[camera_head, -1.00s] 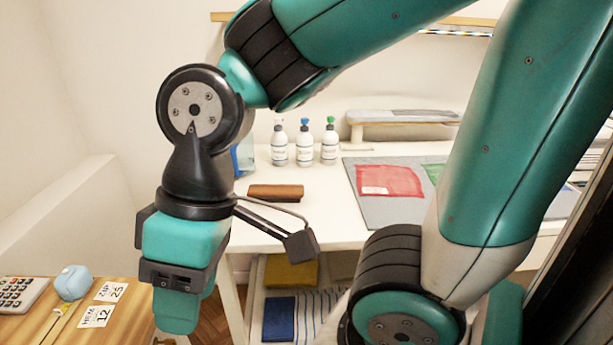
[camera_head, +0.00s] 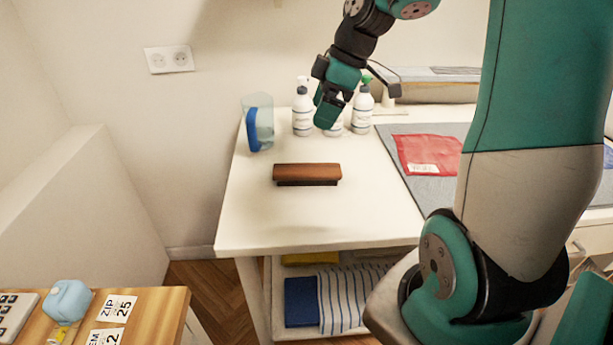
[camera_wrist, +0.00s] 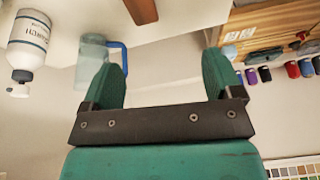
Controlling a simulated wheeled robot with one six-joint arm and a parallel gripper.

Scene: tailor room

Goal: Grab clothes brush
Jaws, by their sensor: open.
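The clothes brush (camera_head: 307,173), a brown wooden block with dark bristles underneath, lies on the white table (camera_head: 250,222) left of the grey mat. In the wrist view one brown end of it shows at the top edge (camera_wrist: 141,10). My gripper (camera_head: 328,112) is above the back of the table, beyond the brush and in front of the bottles. It is open and empty, with its two teal fingers apart in the wrist view (camera_wrist: 165,85). It is not touching the brush.
White pump bottles (camera_head: 302,112) stand behind my gripper. A clear jug with a blue handle (camera_head: 257,125) stands at the back left. A red cloth (camera_head: 428,153) lies on the grey mat (camera_head: 436,186). The table in front of the brush is clear.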

